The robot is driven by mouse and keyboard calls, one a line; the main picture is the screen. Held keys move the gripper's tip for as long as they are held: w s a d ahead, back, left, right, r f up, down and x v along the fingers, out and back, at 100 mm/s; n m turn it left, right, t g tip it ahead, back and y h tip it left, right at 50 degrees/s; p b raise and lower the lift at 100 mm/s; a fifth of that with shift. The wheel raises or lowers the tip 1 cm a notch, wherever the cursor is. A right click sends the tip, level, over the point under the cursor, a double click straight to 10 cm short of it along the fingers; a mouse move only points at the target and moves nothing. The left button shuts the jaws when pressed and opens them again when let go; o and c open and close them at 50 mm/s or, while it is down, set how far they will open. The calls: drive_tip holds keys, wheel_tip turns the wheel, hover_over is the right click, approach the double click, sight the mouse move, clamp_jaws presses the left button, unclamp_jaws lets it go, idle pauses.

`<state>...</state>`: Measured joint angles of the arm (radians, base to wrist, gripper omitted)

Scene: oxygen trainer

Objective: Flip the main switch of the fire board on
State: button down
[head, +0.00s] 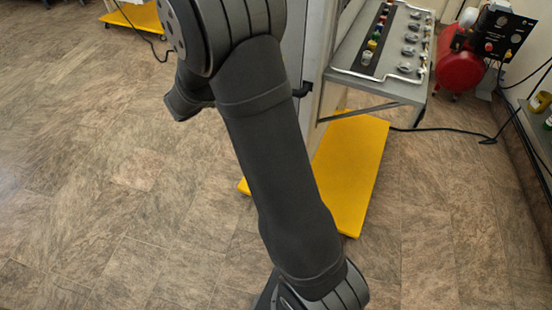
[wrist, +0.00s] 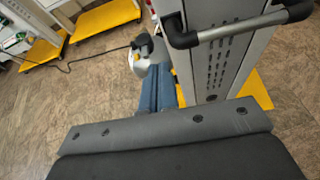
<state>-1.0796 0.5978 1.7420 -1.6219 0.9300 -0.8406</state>
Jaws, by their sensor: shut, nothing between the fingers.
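I cannot make out the fire board or its main switch in either view. My gripper (wrist: 159,70) shows in the wrist view as two narrow blue-grey fingers pressed together beyond its dark body; it is shut and empty. In the head view my arm crosses the middle, and my gripper itself is not visible.
A rail with black corners (wrist: 180,32) crosses the cabinet close to my gripper. A small grey-white object (wrist: 147,48) lies beyond the fingertips. A bench with a tray of fittings (head: 343,66), a yellow base (head: 352,165) and a red tank (head: 460,72) stand right.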

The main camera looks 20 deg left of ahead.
drive_tip(key=s+d+f+g, duration=0.1)
drive_tip(key=d+f, duration=0.2)
drive_tip(key=f, duration=0.8)
drive_tip(key=s+d+f+g, duration=0.1)
drive_tip(key=d+f, duration=0.3)
drive_tip(key=f, duration=0.8)
drive_tip(key=s+d+f+g, duration=0.1)
drive_tip(key=d+f, duration=0.3)
drive_tip(key=f, duration=0.7)
drive_tip(key=shift+s+f, duration=0.2)
drive_tip(key=shift+f, duration=0.05)
drive_tip(key=shift+d, duration=0.1)
drive_tip(key=w+r+x, duration=0.1)
drive_tip(key=r+x, duration=0.1)
drive_tip(key=x, duration=1)
drive_tip(key=shift+w+d, duration=0.2)
drive_tip(key=shift+w, duration=0.5)
drive_tip(key=shift+f, duration=0.1)
